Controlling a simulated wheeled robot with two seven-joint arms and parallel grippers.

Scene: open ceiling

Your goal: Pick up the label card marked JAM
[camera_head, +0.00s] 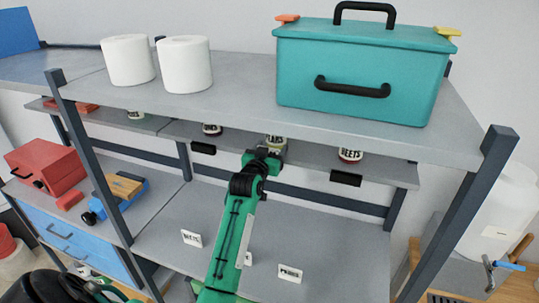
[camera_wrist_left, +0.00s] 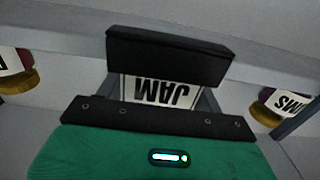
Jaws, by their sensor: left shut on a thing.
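My left gripper (camera_head: 264,158) is raised to the front edge of the middle shelf (camera_head: 300,160), just in front of a labelled jar (camera_head: 276,143). In the left wrist view, the white card marked JAM (camera_wrist_left: 160,92) appears upside down between the dark jaws of my left gripper (camera_wrist_left: 165,88). The gripper is shut on it; the jaws cover part of the card. In the head view I cannot make out the card behind the gripper. My right gripper is not in view.
Other cards lie on the lower shelf: one at left (camera_head: 191,238), one at right (camera_head: 290,273). Black holders (camera_head: 203,148) (camera_head: 345,179) hang on the middle shelf's edge below jars (camera_head: 350,154). A teal toolbox (camera_head: 360,75) stands on the top shelf. A dark post (camera_head: 455,215) rises at right.

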